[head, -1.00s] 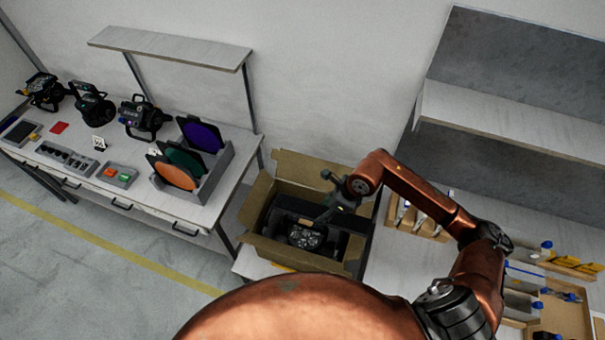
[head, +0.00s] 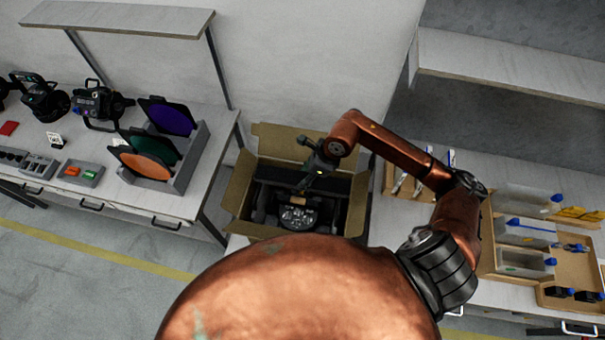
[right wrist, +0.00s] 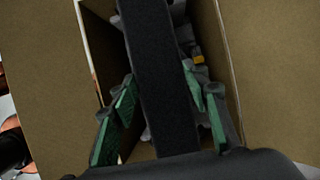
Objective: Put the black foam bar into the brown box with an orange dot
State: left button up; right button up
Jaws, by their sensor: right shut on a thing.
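The open brown box (head: 236,195) stands between the two tables, with its flaps up. A dark par can with a pale round face (head: 298,217) sits in it. The black foam bar (head: 280,174) lies across the back part of the box opening; in the right wrist view it is a long dark strip (right wrist: 158,60) between the green finger pads. My right gripper (head: 312,178) is shut on the bar, at the box opening. How deep the bar sits is hard to tell. I cannot see an orange dot. My left gripper is out of view.
The left table holds par cans (head: 98,104) and a grey rack (head: 197,158) of coloured filters. The box's raised flaps and walls stand close around the gripper.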

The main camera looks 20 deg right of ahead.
jog(key=shift+s+f, duration=0.3)
jog(key=shift+f, duration=0.15)
jog(key=f+b, duration=0.1)
jog(key=f, duration=0.2)
jog(key=shift+w+f+b, duration=0.2)
jog(key=shift+w+b, duration=0.15)
jog(key=shift+w, duration=0.05)
jog(key=shift+s+f, duration=0.25)
jog(key=shift+f, duration=0.15)
jog(key=shift+w, duration=0.15)
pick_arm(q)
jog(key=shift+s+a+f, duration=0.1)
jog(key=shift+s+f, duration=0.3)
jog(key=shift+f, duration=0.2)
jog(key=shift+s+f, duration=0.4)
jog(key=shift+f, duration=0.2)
pick_arm(e)
jog(key=o, duration=1)
jog(key=shift+d+r, duration=0.1)
jog(key=shift+r, duration=0.15)
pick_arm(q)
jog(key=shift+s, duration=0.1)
pick_arm(e)
jog(key=v, duration=1.1)
jog(key=shift+r, duration=0.25)
